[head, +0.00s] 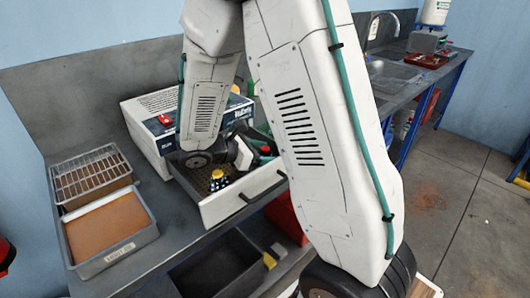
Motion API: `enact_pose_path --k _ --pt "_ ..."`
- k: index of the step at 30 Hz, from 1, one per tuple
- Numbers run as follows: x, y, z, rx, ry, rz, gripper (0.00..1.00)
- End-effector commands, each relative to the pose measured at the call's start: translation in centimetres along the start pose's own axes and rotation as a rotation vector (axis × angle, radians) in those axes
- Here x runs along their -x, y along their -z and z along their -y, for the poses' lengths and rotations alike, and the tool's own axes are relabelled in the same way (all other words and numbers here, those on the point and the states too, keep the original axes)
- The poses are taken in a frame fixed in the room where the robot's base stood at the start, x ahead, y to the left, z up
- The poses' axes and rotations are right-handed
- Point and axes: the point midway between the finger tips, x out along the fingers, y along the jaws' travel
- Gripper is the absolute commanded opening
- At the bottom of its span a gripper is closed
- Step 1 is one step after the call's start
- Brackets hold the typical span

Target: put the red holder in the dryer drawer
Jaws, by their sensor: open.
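The dryer (152,150) is a white box with a dark blue front on the bench. Its drawer (247,191) is pulled out, with a white front and a dark handle. My gripper (248,156) is low over the right part of the drawer, open, its fingertips partly hidden. A small red part (266,150) shows beside it, with something green just below. It may be the red holder, but too little shows to be sure. A dark blue piece with a yellow top (218,178) stands in the drawer, left of the gripper.
A wire rack (91,172) and a tray with a brown floor (108,225) are at the left. A dark bin (215,266) is below the drawer. A sink (397,74) is at the far right. My arm hides much of the middle.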

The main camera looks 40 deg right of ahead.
Motion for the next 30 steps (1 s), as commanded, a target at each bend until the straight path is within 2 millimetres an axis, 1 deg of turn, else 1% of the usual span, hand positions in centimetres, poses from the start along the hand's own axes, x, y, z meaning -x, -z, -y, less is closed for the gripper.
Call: enact_pose_path --k 4,7,15,18,21,26,28,30 --pt "0.5 -0.1 0.0 -0.001 -0.002 0.000 0.68" --pt "1.8 -0.1 -0.1 -0.001 -0.003 0.000 0.68" --pt "7.6 -0.1 -0.1 0.000 -0.006 0.000 0.68" --pt "9.4 -0.1 0.0 0.000 -0.004 -0.001 0.68" --pt "10.8 -0.1 -0.1 -0.001 -0.003 -0.001 0.68" --pt "11.9 -0.3 0.1 -0.009 0.004 -0.007 0.68" --pt "11.9 -0.9 0.7 -0.036 0.019 -0.030 0.68" --pt "11.7 -2.0 1.6 -0.090 0.050 -0.076 0.68"
